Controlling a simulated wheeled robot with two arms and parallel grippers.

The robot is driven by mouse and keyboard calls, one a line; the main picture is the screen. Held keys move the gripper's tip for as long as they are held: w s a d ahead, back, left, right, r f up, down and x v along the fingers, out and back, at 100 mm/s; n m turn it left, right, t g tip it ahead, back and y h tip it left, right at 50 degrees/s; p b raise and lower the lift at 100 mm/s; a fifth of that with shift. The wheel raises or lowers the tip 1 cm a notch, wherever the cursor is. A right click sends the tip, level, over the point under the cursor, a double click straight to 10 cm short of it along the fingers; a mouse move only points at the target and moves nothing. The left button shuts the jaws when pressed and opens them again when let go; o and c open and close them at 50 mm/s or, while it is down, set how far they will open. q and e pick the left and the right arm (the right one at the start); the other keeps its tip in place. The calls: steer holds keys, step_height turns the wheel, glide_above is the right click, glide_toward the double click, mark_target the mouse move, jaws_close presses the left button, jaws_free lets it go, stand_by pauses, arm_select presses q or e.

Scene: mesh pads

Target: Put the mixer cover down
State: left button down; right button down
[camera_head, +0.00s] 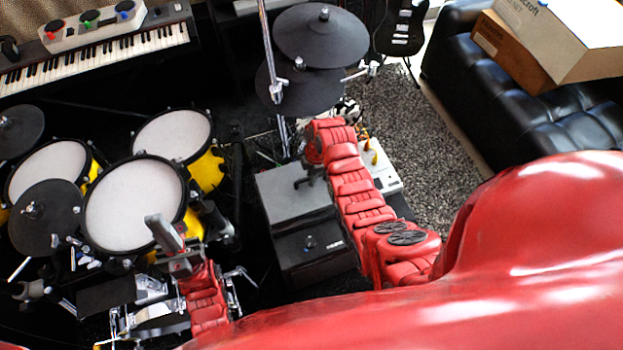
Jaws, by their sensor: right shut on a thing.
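A dark grey, box-like piece (283,196) in the middle of the head view looks like the mixer cover. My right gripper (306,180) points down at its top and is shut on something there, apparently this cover. The exact contact between the fingers and the cover is small and dark. My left gripper (166,236) is at the lower left, in front of the drums and away from the cover. Its finger opening does not show clearly.
A black box with a round knob (312,252) stands just in front of the cover. Drums (133,208) fill the left, and dark cymbal pads (320,35) stand behind. A keyboard (95,55) is at back left. A grey rug (425,130) and black sofa (470,75) lie right.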

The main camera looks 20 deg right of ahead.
steer(key=shift+f, duration=1.15)
steer(key=c, duration=0.8)
jaws_free()
